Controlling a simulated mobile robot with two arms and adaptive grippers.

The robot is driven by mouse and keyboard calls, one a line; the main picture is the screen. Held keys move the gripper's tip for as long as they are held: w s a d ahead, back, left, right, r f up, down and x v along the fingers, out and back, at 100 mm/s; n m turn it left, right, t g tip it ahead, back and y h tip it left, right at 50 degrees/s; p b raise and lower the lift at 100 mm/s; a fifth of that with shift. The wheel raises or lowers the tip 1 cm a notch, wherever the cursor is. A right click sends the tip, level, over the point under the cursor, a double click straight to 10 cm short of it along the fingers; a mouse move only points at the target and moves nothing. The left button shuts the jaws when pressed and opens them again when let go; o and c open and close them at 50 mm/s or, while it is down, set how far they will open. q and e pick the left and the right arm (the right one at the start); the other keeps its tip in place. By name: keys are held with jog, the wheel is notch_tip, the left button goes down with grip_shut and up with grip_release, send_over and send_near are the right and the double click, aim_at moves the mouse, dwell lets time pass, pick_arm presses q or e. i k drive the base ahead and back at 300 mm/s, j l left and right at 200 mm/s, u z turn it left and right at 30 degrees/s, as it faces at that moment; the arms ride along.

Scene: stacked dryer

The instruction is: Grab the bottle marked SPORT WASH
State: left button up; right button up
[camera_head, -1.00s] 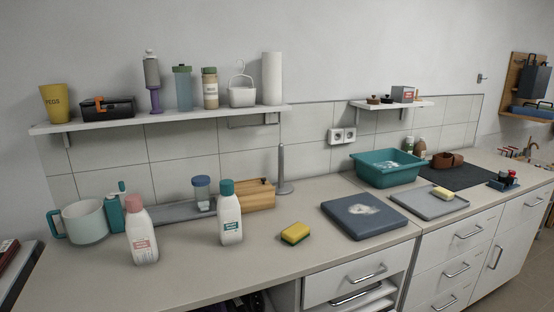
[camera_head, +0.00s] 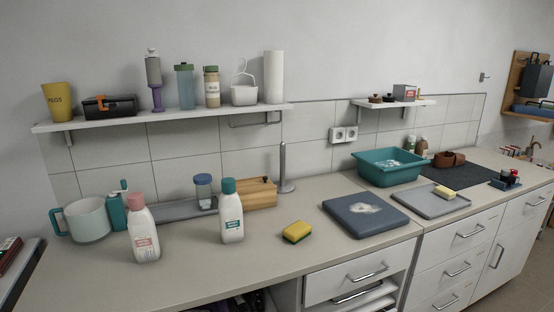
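Two white bottles stand upright on the counter in the head view. One has a pink cap and a pink label (camera_head: 144,232). The other has a teal cap and a teal label (camera_head: 231,214). The label print is too small to read, so I cannot tell which one is marked SPORT WASH. Neither of my grippers is in view.
The counter (camera_head: 195,272) is clear in front of the bottles. A yellow sponge (camera_head: 297,231) lies right of the teal-capped bottle. A large mug (camera_head: 86,220) and a wooden box (camera_head: 258,194) stand behind. A wall shelf (camera_head: 170,116) hangs above.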

aim_at(230, 205)
jog(key=i+l+u, duration=0.3)
jog(key=l, duration=0.3)
jog(key=i+l+u, duration=0.3)
jog(key=l, duration=0.35)
